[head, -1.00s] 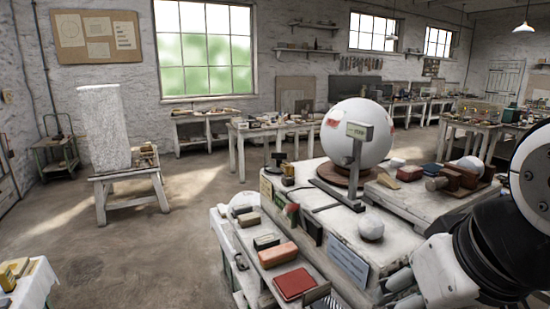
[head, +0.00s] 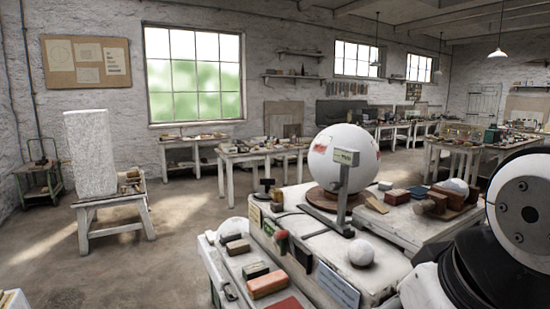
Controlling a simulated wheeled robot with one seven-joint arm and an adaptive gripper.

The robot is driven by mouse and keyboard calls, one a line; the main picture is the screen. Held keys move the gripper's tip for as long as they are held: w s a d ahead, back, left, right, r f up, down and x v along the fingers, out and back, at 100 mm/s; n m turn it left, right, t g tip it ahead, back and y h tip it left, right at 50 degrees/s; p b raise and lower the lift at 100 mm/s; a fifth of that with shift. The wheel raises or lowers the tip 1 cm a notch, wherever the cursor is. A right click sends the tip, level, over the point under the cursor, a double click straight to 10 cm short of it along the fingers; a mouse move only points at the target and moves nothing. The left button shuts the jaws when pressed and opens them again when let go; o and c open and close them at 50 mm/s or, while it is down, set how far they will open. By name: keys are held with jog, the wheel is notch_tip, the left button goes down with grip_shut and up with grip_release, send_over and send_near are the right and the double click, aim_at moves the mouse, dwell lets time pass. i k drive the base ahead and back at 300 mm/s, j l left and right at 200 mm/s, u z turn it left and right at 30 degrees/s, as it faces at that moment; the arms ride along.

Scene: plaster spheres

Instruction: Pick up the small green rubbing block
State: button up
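A small dark green block (head: 255,270) lies on the low front shelf of the white bench, between a tan-topped block and an orange-red block. Another small greenish block (head: 385,186) appears on the right-hand board behind the large sphere, too small to be sure of. I cannot tell for certain which one is the rubbing block. My arm fills the lower right corner, to the right of the front shelf. My gripper is below the picture edge, so its fingers do not show.
A large white sphere (head: 343,157) stands on a brown ring behind a grey gauge stand (head: 344,190). A small white ball (head: 361,252) sits at the bench front. An orange-red block (head: 267,285) and a red block (head: 290,304) lie nearby. Open floor is at left.

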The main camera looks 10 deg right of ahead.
aim_at(256, 270)
jog(key=i+j+z, duration=0.1)
jog(key=j, duration=0.4)
jog(key=i+j, duration=0.15)
jog(key=j, duration=0.3)
jog(key=i+j+z, duration=0.15)
jog(key=j, duration=0.35)
jog(key=i+j+z, duration=0.1)
jog(key=j, duration=0.4)
jog(key=i+j, duration=0.15)
jog(key=j, duration=0.2)
jog(key=i+j+z, duration=0.1)
jog(key=i+j, duration=0.25)
jog(key=j, duration=0.3)
jog(key=z, duration=0.05)
